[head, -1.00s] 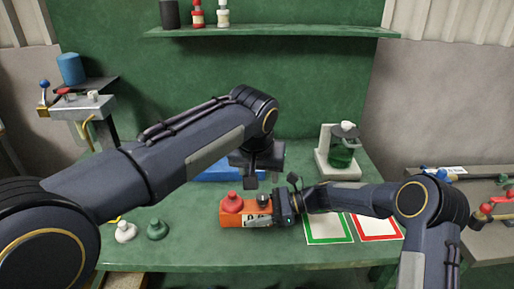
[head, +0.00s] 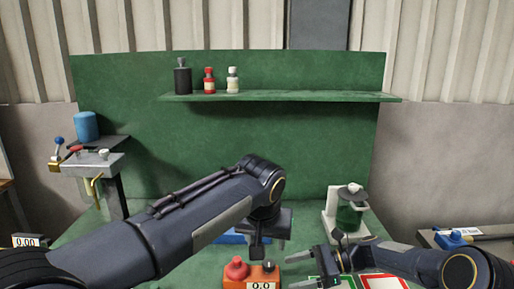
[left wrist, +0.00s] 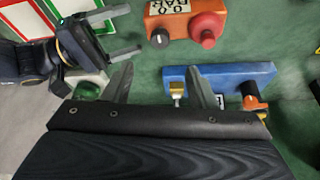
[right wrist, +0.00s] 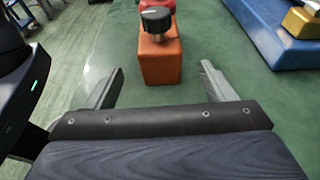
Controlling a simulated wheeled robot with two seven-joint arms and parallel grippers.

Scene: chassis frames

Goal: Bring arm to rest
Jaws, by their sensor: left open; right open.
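My left gripper (head: 265,245) is open and empty, pointing down above the bench. Its two fingers (left wrist: 160,86) stand apart in the left wrist view, over a blue block with brass and orange fittings (left wrist: 230,72). My right gripper (head: 300,270) is open, just right of an orange box with a red knob, a black knob and a display (head: 248,284). In the right wrist view the box (right wrist: 160,65) stands ahead of the spread fingers (right wrist: 161,72), with nothing between them. Both arms are extended over the bench.
A white stand with a green container (head: 350,217) is at the back right. Green- and red-bordered mats (head: 380,283) lie under my right arm. A shelf with bottles (head: 280,97) spans the back panel. A vise-like fixture (head: 95,163) is at the left.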

